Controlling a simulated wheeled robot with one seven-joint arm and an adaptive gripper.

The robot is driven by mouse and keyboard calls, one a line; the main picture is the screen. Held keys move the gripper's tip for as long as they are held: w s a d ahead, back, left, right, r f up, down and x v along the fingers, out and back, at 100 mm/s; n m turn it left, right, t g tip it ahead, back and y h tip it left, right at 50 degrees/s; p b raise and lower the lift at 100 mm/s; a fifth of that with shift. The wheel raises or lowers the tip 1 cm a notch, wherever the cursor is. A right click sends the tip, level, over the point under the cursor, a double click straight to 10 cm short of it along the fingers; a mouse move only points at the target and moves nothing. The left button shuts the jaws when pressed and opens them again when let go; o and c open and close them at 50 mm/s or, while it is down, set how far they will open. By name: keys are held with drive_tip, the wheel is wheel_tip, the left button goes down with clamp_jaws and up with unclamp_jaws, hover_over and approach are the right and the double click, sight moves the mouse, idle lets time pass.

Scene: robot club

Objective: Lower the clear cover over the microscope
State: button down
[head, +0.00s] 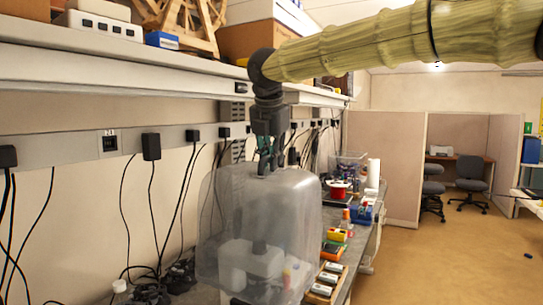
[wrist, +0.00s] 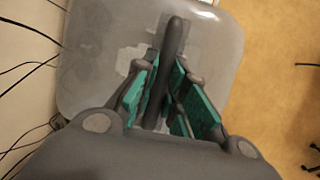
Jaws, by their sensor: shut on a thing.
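The clear cover (head: 292,205) is a translucent rounded box, upright or nearly so, at the lower middle of the head view. It also fills much of the wrist view (wrist: 215,40). My gripper (head: 266,160) is above its top, shut on its dark handle (wrist: 174,40), with teal finger pads (wrist: 198,100) on either side. The microscope (head: 250,260) shows only hazily through the cover, as a pale body with a dark upright part. Pale shapes also show through the cover in the wrist view. I cannot tell whether the cover's lower rim touches the bench.
The bench (head: 357,262) runs along the wall. A wooden tray (head: 326,284), colored blocks (head: 337,235) and a red spool (head: 340,187) stand right of and behind the cover. Black cables (head: 158,215) hang at left. A shelf (head: 120,72) overhangs the bench.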

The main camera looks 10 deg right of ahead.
drive_tip(key=shift+f+b, duration=0.7)
drive_tip(key=shift+f, duration=0.75)
wheel_tip(320, 180, down, 8)
drive_tip(key=b, duration=0.4)
idle(0.4)
drive_tip(key=shift+f, duration=0.1)
drive_tip(key=shift+f+b, duration=1.55)
drive_tip(key=shift+f, duration=1.45)
